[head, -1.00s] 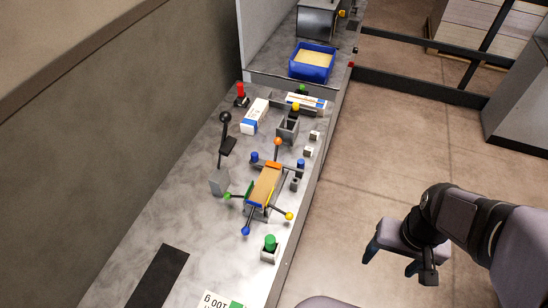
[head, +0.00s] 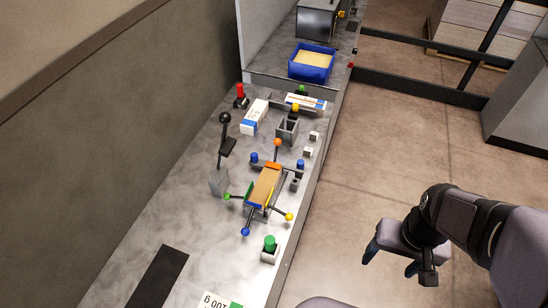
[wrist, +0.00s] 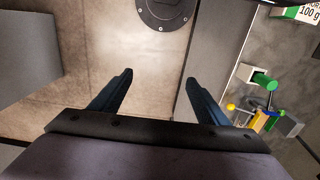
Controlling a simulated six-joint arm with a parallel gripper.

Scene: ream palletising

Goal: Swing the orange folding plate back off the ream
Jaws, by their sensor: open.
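The ream (head: 264,187) is a tan-topped block lying in the fixture in the middle of the bench in the head view. The orange folding plate (head: 273,165) shows at its far end, with an orange-knobbed lever (head: 277,143) standing up beside it. Whether the plate lies over the ream is too small to tell. Levers with green, blue and yellow knobs stick out around the fixture. In the wrist view the fixture (wrist: 262,119) is small at the right. My gripper (head: 392,260) is open and empty, out over the floor right of the bench; its two fingers (wrist: 158,85) stand apart.
A green button (head: 270,243) stands at the bench's near right edge. A black lever (head: 226,135), a blue-and-white box (head: 254,117), a grey holder (head: 287,130) and a blue bin (head: 312,62) lie farther back. The floor between bench and gripper is clear.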

